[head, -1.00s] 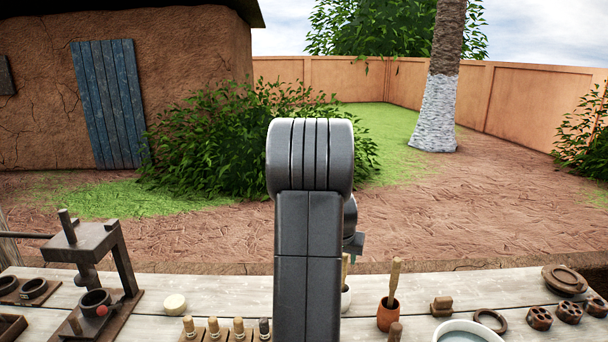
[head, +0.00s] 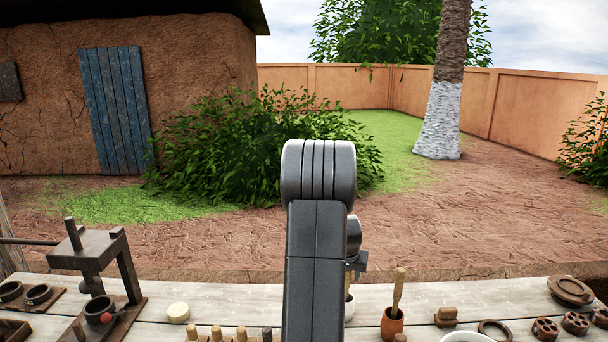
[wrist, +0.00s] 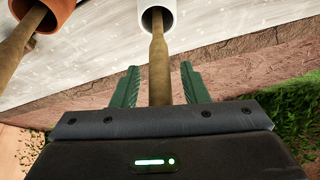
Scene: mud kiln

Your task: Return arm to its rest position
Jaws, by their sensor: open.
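My gripper (wrist: 160,78) shows in the wrist view with its two green fingers apart. A wooden handle (wrist: 159,70) stands in a white cup (wrist: 157,14) and shows between the fingers from this angle. I cannot tell whether the fingers touch it; they are not closed on it. In the head view my arm rises in the middle of the picture and hides the gripper fingers. The white cup (head: 348,309) is partly hidden behind the arm there.
The plank table holds a dark press (head: 128,270) at left, a pale disc (head: 178,313), several wooden-knobbed tools (head: 216,333), a terracotta cup (head: 392,324) with a wooden handle, and a white bowl (head: 466,337). Rings and pierced pieces (head: 545,328) lie at right.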

